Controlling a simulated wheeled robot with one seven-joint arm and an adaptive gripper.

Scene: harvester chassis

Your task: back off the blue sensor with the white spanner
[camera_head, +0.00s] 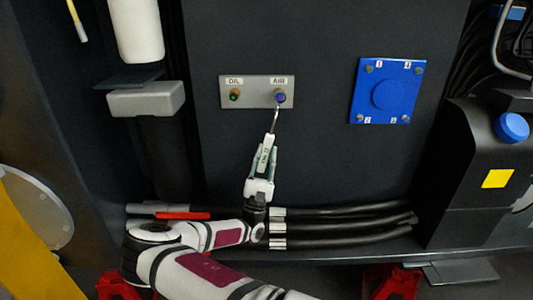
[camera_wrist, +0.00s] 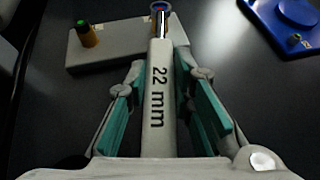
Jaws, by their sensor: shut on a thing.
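The blue sensor (camera_head: 281,97) sits on the right of a grey plate, under a label that seems to read AIR. The white spanner (camera_head: 266,146) has a white handle marked 22 mm and a bare metal end. My gripper (camera_head: 264,158) is shut on the handle, below the plate. The metal end reaches up to the blue sensor. In the wrist view the spanner (camera_wrist: 157,100) points away between the teal-padded fingers, its end (camera_wrist: 159,22) at the blue sensor and partly hiding it. I cannot tell whether the jaw is seated around the sensor.
A green-centred sensor (camera_head: 235,95) labelled OIL sits left on the same grey plate (camera_head: 258,101). A blue square plate (camera_head: 387,91) with numbered corner bolts is to the right. Black hoses (camera_head: 345,226) run below. A red-handled tool (camera_head: 180,215) lies on the ledge at left.

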